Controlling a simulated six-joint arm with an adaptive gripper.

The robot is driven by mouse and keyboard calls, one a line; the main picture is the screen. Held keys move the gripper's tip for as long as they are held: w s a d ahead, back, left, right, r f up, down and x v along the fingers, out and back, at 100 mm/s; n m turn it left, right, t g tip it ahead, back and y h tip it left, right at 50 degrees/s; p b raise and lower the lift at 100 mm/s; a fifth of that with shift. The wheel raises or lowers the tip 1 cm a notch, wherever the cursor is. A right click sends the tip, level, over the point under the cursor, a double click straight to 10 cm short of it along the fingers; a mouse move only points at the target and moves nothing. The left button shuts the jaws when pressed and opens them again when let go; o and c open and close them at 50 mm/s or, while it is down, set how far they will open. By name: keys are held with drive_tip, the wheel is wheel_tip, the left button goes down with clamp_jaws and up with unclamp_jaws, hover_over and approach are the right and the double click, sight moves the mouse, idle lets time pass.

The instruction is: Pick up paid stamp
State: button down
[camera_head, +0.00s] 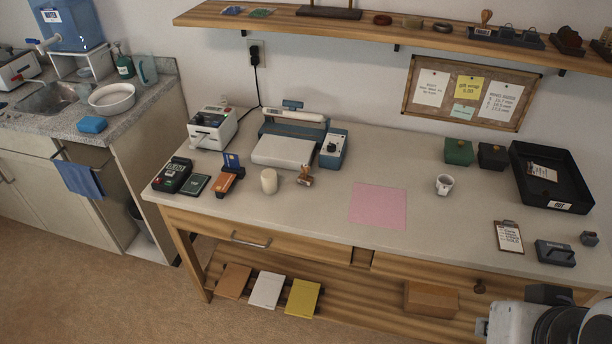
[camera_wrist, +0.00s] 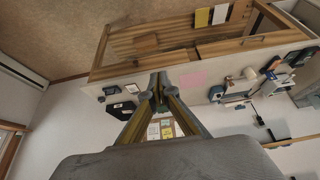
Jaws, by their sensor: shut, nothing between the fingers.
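No stamp in view has a readable PAID label. A small stamp-like object with a brown wooden handle (camera_head: 304,175) stands on the table in front of the grey-blue machine. Another wooden-handled stamp (camera_head: 486,18) stands on the wall shelf. Only part of my arm shows at the lower right of the head view.
The wall shelf (camera_head: 400,28) overhangs the back. Table room around the sheet is clear.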

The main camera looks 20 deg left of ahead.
drive_tip(key=c, duration=1.8)
unclamp_jaws()
drive_tip(key=shift+o, duration=0.2)
drive_tip(key=w+a+r+n+t, duration=0.1)
drive_tip(key=w+a, duration=0.1)
drive_tip(key=w, duration=0.8)
drive_tip(key=w+a+r+t, duration=0.1)
drive_tip(key=w+a+r, duration=0.1)
drive_tip(key=w, duration=0.8)
drive_tip(key=w+a+f+n+t+y, duration=0.15)
drive_tip(key=w+a, duration=0.25)
drive_tip(key=w, duration=0.4)
drive_tip(key=w+a+f+n+t, duration=0.1)
drive_tip(key=w+a+f, duration=0.25)
drive_tip(key=w, duration=0.45)
drive_tip(key=w+a+f+n+y, duration=0.2)
drive_tip(key=w+a+f+y, duration=0.1)
drive_tip(key=w+a+f, duration=0.9)
drive_tip(key=n+t+y, duration=0.1)
drive_tip(key=y, duration=0.2)
approach(305, 174)
drive_tip(key=w, duration=0.1)
drive_tip(key=w+a, duration=0.1)
drive_tip(key=shift+w+a+r, duration=0.2)
drive_tip(key=shift+w+r, duration=0.2)
